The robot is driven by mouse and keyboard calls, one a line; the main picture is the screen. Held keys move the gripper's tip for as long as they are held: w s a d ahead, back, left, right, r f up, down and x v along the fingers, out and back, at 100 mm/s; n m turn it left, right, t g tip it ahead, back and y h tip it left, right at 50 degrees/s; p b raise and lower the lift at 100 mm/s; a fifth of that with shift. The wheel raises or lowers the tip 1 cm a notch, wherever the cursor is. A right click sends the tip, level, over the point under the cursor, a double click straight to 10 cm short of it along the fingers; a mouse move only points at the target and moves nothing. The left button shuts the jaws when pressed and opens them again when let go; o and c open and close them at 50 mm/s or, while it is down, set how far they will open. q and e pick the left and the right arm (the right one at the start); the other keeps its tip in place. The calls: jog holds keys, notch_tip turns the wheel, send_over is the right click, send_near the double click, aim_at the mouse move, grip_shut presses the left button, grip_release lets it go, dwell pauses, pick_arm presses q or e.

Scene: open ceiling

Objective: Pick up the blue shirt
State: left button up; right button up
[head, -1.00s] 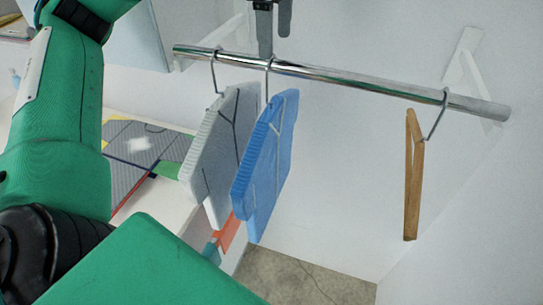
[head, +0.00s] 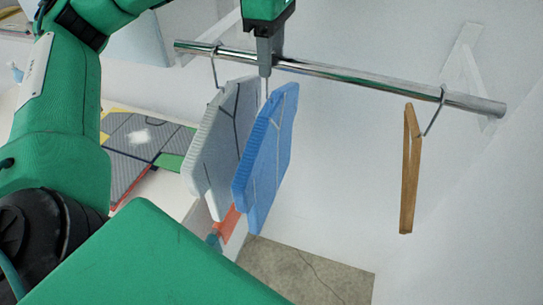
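The blue shirt (head: 267,158) hangs from the metal rail (head: 390,87) on a hanger, beside a white shirt (head: 219,150) on its left. My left gripper (head: 267,66) points down from the top of the view, at the rail, right above the blue shirt. Its grey fingers cover the hook of the blue shirt's hanger, and only a short bit of the hanger's neck shows below them. I cannot tell whether the fingers are closed on the hook. My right gripper is not in view.
An empty wooden hanger (head: 410,170) hangs on the right part of the rail. White brackets (head: 464,65) hold the rail to the wall. A patterned grey item (head: 142,140) lies on a white surface at the left. The rail between the blue shirt and wooden hanger is free.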

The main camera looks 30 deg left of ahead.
pick_arm(q)
jog(key=c, duration=0.3)
jog(key=shift+r, duration=0.1)
jog(key=shift+c, duration=0.2)
